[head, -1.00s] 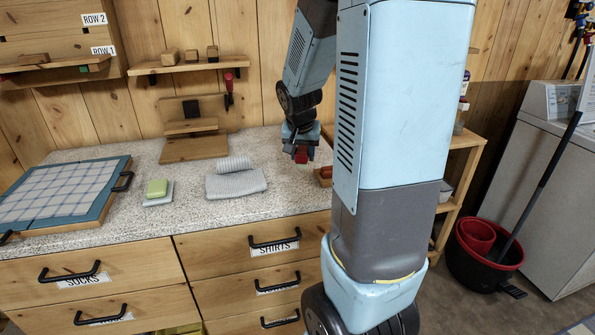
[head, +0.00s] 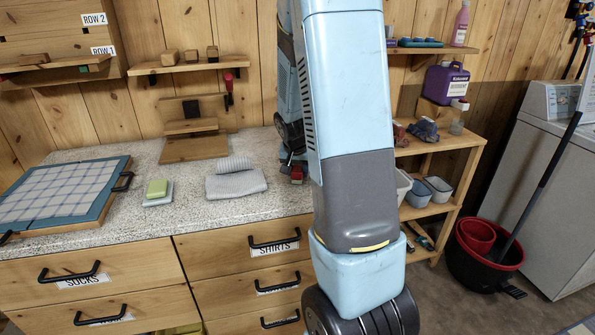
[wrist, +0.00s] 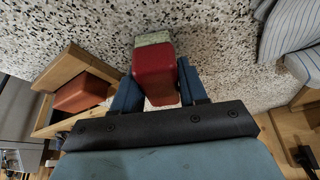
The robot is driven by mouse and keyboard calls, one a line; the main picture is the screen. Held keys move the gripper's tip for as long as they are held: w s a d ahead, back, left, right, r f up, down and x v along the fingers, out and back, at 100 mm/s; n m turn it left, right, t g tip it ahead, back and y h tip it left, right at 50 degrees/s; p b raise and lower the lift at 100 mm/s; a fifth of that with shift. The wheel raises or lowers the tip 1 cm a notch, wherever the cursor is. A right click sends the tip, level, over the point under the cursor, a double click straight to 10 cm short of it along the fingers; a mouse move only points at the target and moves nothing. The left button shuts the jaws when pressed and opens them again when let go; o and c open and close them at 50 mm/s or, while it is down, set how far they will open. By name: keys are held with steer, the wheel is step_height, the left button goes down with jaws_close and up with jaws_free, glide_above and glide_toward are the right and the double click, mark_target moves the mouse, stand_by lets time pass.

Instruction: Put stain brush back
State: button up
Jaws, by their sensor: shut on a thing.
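The stain brush, seen as a red block with a pale, speckled far end, is between my gripper's blue fingers in the wrist view (wrist: 155,75). My gripper (wrist: 157,88) is shut on the brush (wrist: 154,80). In the head view the gripper (head: 296,172) is low at the counter's right part, partly behind my arm, with a bit of red at its tip. I cannot tell whether the brush touches the counter. A wooden tray (wrist: 62,68) holding an orange-red block (wrist: 82,92) lies left of the gripper in the wrist view; my arm hides it in the head view.
Folded grey cloths (head: 236,184) lie just left of the gripper on the speckled counter (head: 130,222). A wooden stand (head: 194,149) is behind. Shelves (head: 440,144) stand at right.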

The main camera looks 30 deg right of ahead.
steer(key=shift+f, duration=0.25)
steer(key=o, duration=1.1)
steer(key=v, duration=1.2)
steer(key=shift+s+a+r+n+t+y, duration=0.4)
steer(key=shift+s+a+r+n, duration=0.9)
steer(key=shift+s+a+r, duration=1.75)
steer(key=shift+s+a+r+n+t+y, duration=0.45)
steer(key=shift+s+a+r+n, duration=1.3)
steer(key=shift+s, duration=2.55)
steer(key=shift+s+a+r+n+t+y, duration=0.25)
steer(key=shift+s+a+r+n+y, duration=0.45)
steer(key=shift+s+a+r, duration=1.8)
steer(key=shift+s+a+f, duration=0.3)
steer(key=shift+s+f, duration=0.15)
steer(key=shift+s, duration=0.15)
steer(key=shift+s+a+f, duration=0.25)
steer(key=shift+s+f, duration=0.2)
steer(key=shift+s, duration=0.1)
